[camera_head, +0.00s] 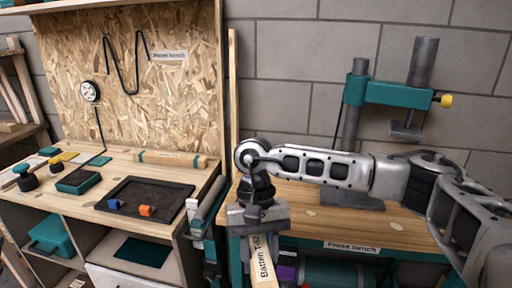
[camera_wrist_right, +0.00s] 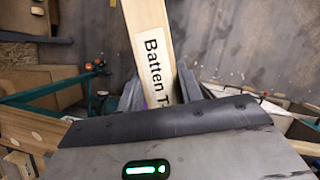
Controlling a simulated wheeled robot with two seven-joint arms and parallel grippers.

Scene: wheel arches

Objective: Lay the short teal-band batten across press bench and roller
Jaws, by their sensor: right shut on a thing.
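My right gripper (camera_head: 258,222) is above the left front of the press bench (camera_head: 420,228), shut on a pale wooden batten (camera_head: 266,268). The batten's label starts "Batten T"; the rest is hidden, and no teal band shows on it. It slopes down out of the head view's bottom edge; in the right wrist view the batten (camera_wrist_right: 146,25) runs up from between the fingers (camera_wrist_right: 155,95). A grey roller (camera_head: 212,196) on a stand is between the two benches, left of the gripper. My left gripper is out of view.
A press with a teal head (camera_head: 390,93) stands on the press bench's back. The left bench (camera_head: 95,222) bears a dark tray (camera_head: 135,196) with small blocks and another batten (camera_head: 170,159) with a teal band. The press bench top right of the gripper is mostly clear.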

